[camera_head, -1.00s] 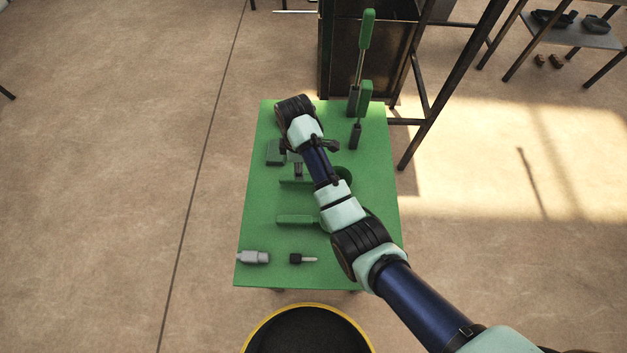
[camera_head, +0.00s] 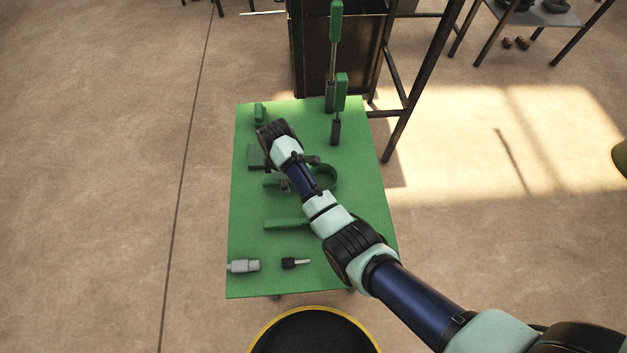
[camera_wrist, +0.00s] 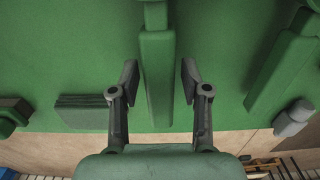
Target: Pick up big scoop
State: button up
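A green scoop with a wide round bowl (camera_head: 327,177) lies on the green table, its straight handle (camera_head: 270,183) pointing left. I take it as the big scoop. My gripper (camera_head: 285,186) is over this handle, and the arm partly covers it. In the wrist view my gripper (camera_wrist: 158,78) is open, with one finger on each side of the green handle (camera_wrist: 157,50). Gaps show on both sides, so the fingers look apart from it. The bowl is outside the wrist view. A second green handle (camera_head: 284,225) lies nearer, its far end hidden by my arm.
The green table (camera_head: 250,285) also holds a grey fitting (camera_head: 243,266), a dark-headed small tool (camera_head: 290,263), a flat green block (camera_head: 255,156) and a small green piece (camera_head: 260,112). Two tall green-handled tools (camera_head: 340,92) stand at the back. A yellow-rimmed bin (camera_head: 313,311) is in front.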

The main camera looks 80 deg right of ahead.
grip_shut()
notch_tip(320, 180, up, 20)
jog(key=p, duration=1)
jog(key=shift+c, duration=1.6)
grip_release()
grip_shut()
